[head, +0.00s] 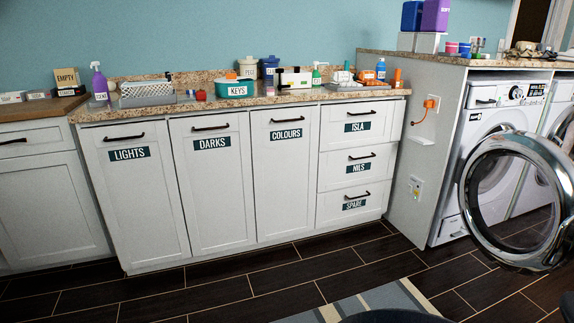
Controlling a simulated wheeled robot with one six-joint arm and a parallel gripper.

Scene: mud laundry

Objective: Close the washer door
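The washer (488,118) is a white front-loader under the raised counter at the right. Its round door (466,196), with a chrome rim and clear glass, stands wide open and swings out toward me over the floor. Part of the washer's front shows through and behind the door. My gripper is not in view.
White cabinets labelled LIGHTS, DARKS and COLOURS (286,180) and drawers ISLA, NILS and SPARE (352,205) line the wall, all shut. A striped rug (375,305) lies in front. The dark plank floor (290,275) between is clear. A second machine (562,130) stands at the right edge.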

